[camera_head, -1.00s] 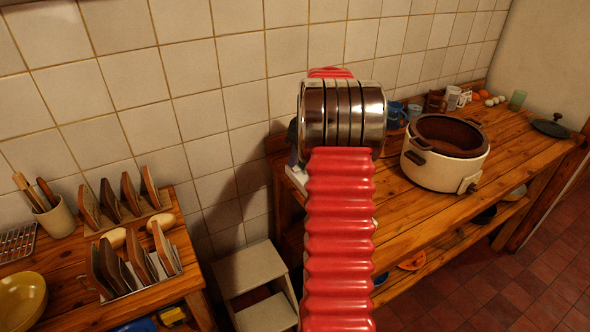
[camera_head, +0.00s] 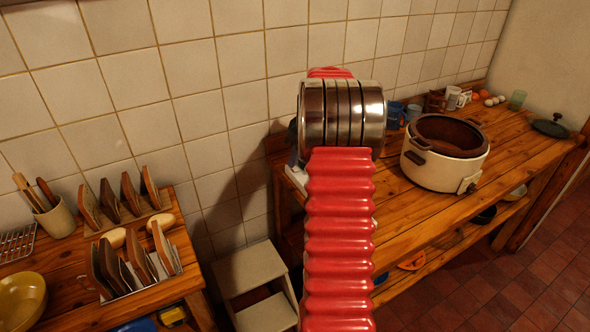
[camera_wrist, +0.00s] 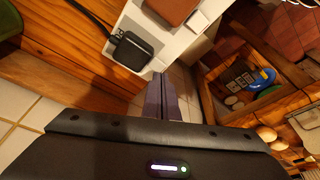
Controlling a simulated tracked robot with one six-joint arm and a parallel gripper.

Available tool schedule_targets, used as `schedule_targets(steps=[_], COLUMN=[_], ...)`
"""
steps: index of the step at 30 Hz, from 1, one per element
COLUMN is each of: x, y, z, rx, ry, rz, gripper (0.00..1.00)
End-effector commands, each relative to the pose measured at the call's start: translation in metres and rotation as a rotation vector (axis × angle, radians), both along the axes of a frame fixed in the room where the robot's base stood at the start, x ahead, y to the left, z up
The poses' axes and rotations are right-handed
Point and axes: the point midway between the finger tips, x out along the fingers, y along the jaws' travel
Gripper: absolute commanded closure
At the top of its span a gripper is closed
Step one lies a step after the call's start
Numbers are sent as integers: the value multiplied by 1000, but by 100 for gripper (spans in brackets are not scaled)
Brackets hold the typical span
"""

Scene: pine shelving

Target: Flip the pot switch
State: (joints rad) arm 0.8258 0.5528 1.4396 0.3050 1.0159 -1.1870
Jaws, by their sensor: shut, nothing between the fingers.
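A cream pot (camera_head: 440,173) with a dark open inside and dark handles stands on the wooden shelf top at right in the head view. Its switch housing (camera_head: 467,186), with a dark knob, is low on the pot's front right. My gripper shows in the wrist view (camera_wrist: 160,98) as two grey-purple fingers held together with nothing between them. It is beside a white block carrying a black plug-like piece. In the head view my red arm hides most of the gripper, which is well left of the pot. The pot is not recognisable in the wrist view.
The white block (camera_wrist: 165,45) also carries a brown piece. A dark lid (camera_head: 550,128), eggs, mugs and a green cup stand behind or right of the pot. A step stool (camera_head: 250,268) fills the gap between the shelf and the left counter (camera_head: 50,262) with its racks.

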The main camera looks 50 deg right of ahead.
Motion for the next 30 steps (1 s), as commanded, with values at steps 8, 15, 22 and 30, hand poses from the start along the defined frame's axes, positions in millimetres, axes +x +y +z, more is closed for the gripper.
schedule_targets(steps=[8, 15, 22, 30], x=[0, 0, 0, 0], y=[0, 0, 0, 0], z=[-2, -5, -7, -10], rx=[0, 0, 0, 0], ry=[0, 0, 0, 0], rz=[0, 0, 0, 0], gripper=[100, 100, 100, 100])
